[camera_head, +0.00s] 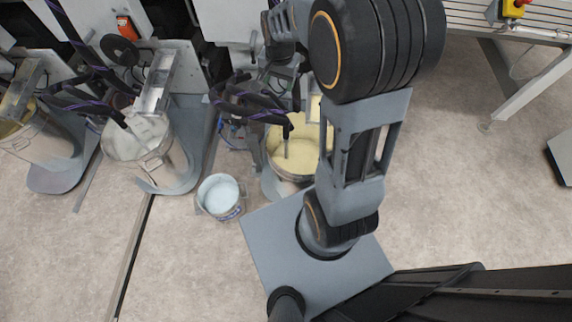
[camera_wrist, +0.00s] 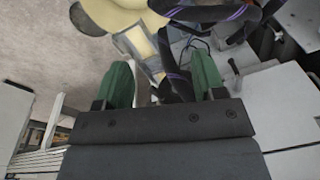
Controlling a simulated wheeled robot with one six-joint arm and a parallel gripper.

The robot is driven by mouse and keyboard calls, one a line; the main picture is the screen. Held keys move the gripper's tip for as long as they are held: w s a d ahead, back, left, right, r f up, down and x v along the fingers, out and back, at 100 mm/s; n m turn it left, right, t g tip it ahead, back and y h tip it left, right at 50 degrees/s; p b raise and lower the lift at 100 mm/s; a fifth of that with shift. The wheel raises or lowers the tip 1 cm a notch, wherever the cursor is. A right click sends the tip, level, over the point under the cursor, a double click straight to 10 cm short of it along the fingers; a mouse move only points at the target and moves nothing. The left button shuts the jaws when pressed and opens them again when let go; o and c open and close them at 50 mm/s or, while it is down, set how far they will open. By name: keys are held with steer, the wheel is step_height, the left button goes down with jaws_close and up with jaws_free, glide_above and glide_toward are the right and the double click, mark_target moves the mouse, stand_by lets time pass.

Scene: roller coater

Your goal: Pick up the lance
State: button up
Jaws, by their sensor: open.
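The lance (camera_head: 286,135) seems to be the thin dark and grey rod standing in a bucket of yellow paint (camera_head: 276,157) in the head view. Black hoses with purple stripes lie close to its upper end. In the wrist view, my gripper (camera_wrist: 162,80) has two green fingers spread wide apart, with nothing clamped between them. A dark hose with purple stripes (camera_wrist: 178,84) and a pale upright piece show behind the gap. Yellow paint (camera_wrist: 108,16) shows at the top. I cannot tell the lance apart surely in the wrist view.
Machine parts and loose hoses (camera_head: 245,95) crowd the back.

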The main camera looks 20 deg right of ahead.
mark_target(286, 127)
steer(key=w+d+f+m+b, duration=0.1)
steer(key=w+f+m+b, duration=0.1)
steer(key=f, duration=0.7)
steer(key=w+d+f+m+g+b, duration=0.1)
steer(key=w+d+f+m+b, duration=0.1)
steer(key=f, duration=0.7)
steer(key=w+d+f+m+b, duration=0.2)
steer(key=f+b, duration=0.1)
steer(key=f, duration=0.6)
steer(key=shift+w+f+g, duration=0.25)
steer(key=shift+f+g, duration=0.05)
steer(key=shift+f, duration=0.1)
steer(key=shift+d+f+b, duration=0.15)
steer(key=shift+f+b, duration=0.8)
steer(key=shift+f, duration=2.35)
steer(key=shift+r, duration=0.1)
jaws_close()
